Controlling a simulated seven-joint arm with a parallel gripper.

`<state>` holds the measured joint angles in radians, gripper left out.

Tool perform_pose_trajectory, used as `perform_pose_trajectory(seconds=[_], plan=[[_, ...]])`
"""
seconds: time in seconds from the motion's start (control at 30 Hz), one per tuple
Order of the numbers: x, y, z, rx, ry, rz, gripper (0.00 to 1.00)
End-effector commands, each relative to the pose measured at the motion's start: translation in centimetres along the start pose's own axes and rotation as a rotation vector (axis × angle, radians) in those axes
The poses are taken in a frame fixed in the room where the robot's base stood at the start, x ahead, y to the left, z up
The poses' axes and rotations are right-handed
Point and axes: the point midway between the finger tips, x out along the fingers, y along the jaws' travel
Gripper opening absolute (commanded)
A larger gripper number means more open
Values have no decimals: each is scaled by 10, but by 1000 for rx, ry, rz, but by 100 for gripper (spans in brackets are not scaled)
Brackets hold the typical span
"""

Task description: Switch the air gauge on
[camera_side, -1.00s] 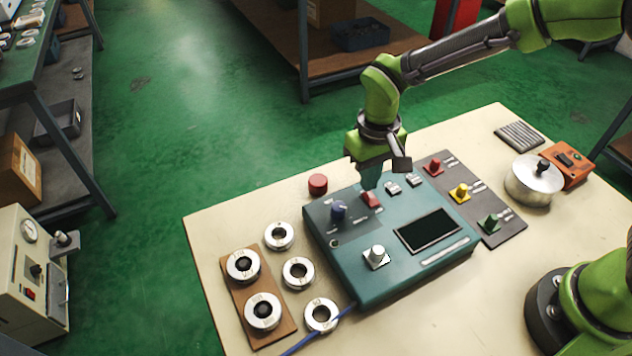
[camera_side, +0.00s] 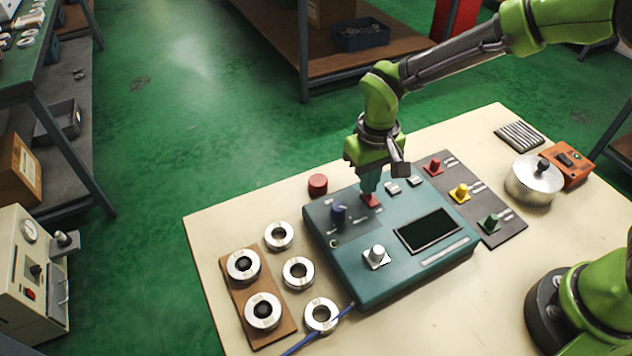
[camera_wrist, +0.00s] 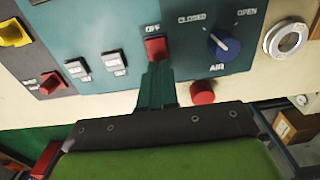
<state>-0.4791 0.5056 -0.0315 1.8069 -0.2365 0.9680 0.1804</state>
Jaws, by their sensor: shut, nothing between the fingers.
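The air gauge (camera_side: 375,280) is a teal box with a dark screen, standing on the cream table. Its red rocker switch (camera_side: 370,201) is at the far edge of the top; in the wrist view the red switch (camera_wrist: 156,48) has the word OFF beside it. My gripper (camera_side: 369,190) is shut and empty, pointing down, with its tips at the red switch. In the wrist view my gripper's fingertips (camera_wrist: 156,68) are right by the switch's edge; I cannot tell whether they touch. The blue AIR knob (camera_wrist: 224,45) sits beside the switch, between CLOSED and OPEN marks.
Two white rockers (camera_wrist: 115,62) lie near the red switch. A red cylinder (camera_side: 318,184) stands behind the box. Steel rings (camera_side: 298,273) and a wooden board (camera_side: 256,338) are at left. A dark panel with coloured knobs (camera_side: 508,232) and a silver pot (camera_side: 533,182) are at right.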

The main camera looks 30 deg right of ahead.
Motion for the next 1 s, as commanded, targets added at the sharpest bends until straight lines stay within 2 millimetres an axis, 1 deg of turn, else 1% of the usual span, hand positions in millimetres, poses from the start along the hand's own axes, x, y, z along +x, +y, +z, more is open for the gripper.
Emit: perform_pose_trajectory(seconds=[0.53,0.77,0.87,1.0], plan=[[8,0,0,0,-1,0,0],[9,0,1,0,-2,0,0],[7,0,1,0,-2,0,0],[-4,0,0,0,0,-1,0]])
